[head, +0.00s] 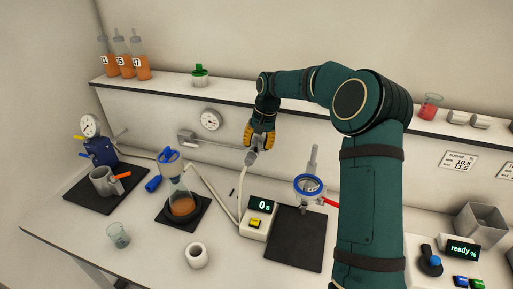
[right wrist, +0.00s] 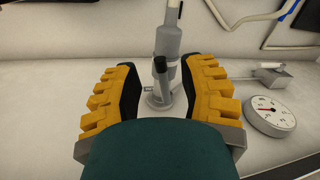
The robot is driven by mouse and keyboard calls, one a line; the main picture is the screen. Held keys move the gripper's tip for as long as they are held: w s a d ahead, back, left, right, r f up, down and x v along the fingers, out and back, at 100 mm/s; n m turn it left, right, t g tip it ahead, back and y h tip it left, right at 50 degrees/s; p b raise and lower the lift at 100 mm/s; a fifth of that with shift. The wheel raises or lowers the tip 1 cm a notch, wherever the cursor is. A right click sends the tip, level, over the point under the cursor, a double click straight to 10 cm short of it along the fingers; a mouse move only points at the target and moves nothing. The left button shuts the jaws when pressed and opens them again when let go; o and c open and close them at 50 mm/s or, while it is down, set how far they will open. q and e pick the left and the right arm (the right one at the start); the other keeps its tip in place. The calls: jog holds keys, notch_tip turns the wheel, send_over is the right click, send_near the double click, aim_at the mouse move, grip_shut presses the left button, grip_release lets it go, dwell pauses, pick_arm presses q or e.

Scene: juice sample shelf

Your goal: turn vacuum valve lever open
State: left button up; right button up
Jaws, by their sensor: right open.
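The grey vacuum valve (right wrist: 167,42) stands out from the wall, between the fingers in the right wrist view. Its short lever with a black tip (right wrist: 161,66) also lies between the two fingers, apart from both. In the head view the grey valve (head: 251,157) shows just below the fingers, and its lever cannot be made out there. My right gripper (head: 259,138) has yellow fingers with black pads. It is open around the valve and holds nothing. My left gripper is not in view.
A round gauge (head: 211,119) is on the wall left of the valve. Below are a timer box (head: 259,218), a filter flask (head: 182,206) on a dark mat and a blue pump (head: 101,151). A shelf (head: 175,84) with bottles runs above my gripper.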

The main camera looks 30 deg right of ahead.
jog(key=shift+w+a+f, duration=0.1)
jog(key=shift+a+f, duration=0.1)
jog(key=shift+f, duration=0.8)
grip_shut()
